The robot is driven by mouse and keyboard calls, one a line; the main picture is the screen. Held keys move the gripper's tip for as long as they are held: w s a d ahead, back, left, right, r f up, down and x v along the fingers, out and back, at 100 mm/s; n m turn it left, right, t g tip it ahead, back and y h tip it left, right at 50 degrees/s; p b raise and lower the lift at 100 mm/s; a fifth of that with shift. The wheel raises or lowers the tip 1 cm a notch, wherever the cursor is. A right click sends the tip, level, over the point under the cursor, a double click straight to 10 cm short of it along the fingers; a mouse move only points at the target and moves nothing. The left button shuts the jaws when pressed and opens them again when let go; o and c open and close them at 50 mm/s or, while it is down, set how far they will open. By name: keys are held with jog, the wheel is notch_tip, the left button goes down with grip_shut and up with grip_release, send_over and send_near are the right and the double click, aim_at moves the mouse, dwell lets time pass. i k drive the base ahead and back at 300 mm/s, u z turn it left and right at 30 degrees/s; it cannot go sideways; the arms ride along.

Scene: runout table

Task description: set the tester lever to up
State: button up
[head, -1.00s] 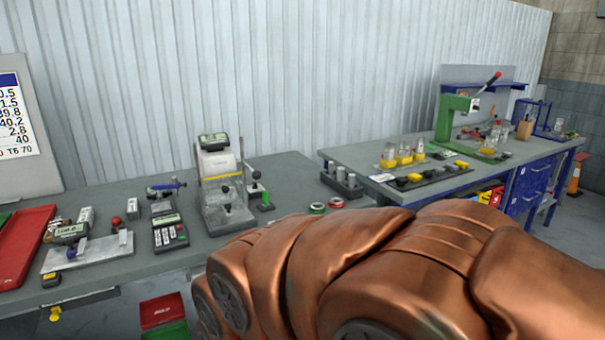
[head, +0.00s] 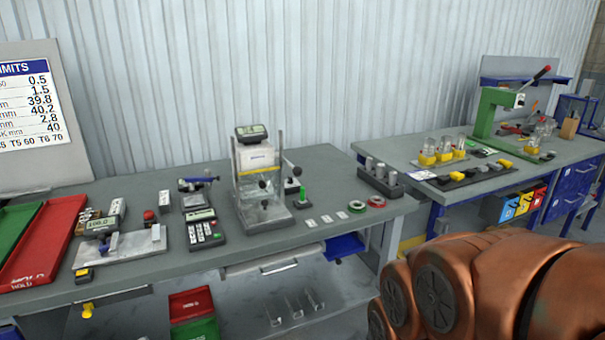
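A white and grey tester (head: 257,156) with a small display on top stands upright on the near grey bench (head: 150,262), in the middle of the head view. A thin lever with a dark knob (head: 296,171) shows at its right side. The knob lies to the right of the tester body, about halfway up. The lever's exact angle is too small to tell. My copper-coloured arm fills the lower right corner, well apart from the tester. My gripper is outside the picture.
A keypad device (head: 205,231), a gauge on a metal plate (head: 120,247) and a red tray (head: 42,243) lie left of the tester. A second bench carries a green press (head: 493,112).

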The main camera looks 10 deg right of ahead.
aim_at(297, 171)
jog(key=u, duration=1)
jog(key=i, duration=0.55)
jog(key=u, duration=0.05)
